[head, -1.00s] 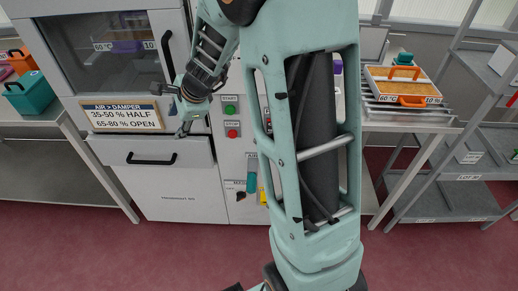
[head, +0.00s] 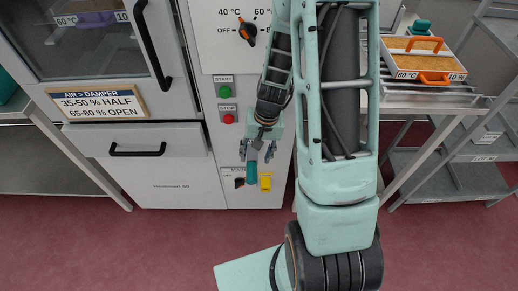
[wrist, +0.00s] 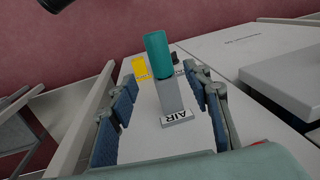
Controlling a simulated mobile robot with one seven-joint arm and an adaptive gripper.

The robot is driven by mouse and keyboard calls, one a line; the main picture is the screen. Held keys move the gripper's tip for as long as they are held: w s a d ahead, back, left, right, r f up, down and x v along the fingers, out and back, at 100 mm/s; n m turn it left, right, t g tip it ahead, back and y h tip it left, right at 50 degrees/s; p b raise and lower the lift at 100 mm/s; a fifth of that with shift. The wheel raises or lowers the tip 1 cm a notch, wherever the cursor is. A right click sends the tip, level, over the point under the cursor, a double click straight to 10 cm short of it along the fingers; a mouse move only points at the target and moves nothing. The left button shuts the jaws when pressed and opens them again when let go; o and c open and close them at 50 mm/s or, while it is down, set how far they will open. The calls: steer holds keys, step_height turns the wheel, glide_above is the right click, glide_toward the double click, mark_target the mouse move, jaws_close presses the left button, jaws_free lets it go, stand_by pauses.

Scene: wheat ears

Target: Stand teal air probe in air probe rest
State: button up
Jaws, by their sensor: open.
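The teal air probe (head: 252,172) shows as a teal cylinder low on the white machine front. In the wrist view the teal cylinder (wrist: 157,53) is at the far end of a grey block (wrist: 173,97). A white label reading AIR (wrist: 178,119) lies at the block's near end, upside down in this view. I cannot tell how the cylinder and block join. My gripper (head: 257,156) is open in front of the panel. In the wrist view its blue-padded fingers (wrist: 164,98) are on either side of the block, with gaps visible on both sides.
A yellow piece (head: 265,181) and a dark piece (head: 239,182) are close beside the probe. The green start (head: 225,92) and red stop (head: 228,119) buttons are above left. A drawer with a black handle (head: 138,150) is left. A grain tray (head: 424,56) stands right.

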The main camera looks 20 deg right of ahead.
mark_target(252, 173)
steer(key=f, duration=0.3)
steer(key=a+f, duration=0.1)
steer(key=f, duration=0.2)
steer(key=f+b, duration=0.1)
steer(key=f, duration=0.2)
steer(key=shift+w+a, duration=0.15)
steer(key=shift+w, duration=0.05)
steer(key=shift+r, duration=0.1)
steer(key=shift+c, duration=0.4)
jaws_close()
steer(key=shift+s+a, duration=0.2)
steer(key=shift+s, duration=0.35)
steer(key=c, duration=0.6)
jaws_free()
steer(key=shift+c, duration=0.2)
jaws_close()
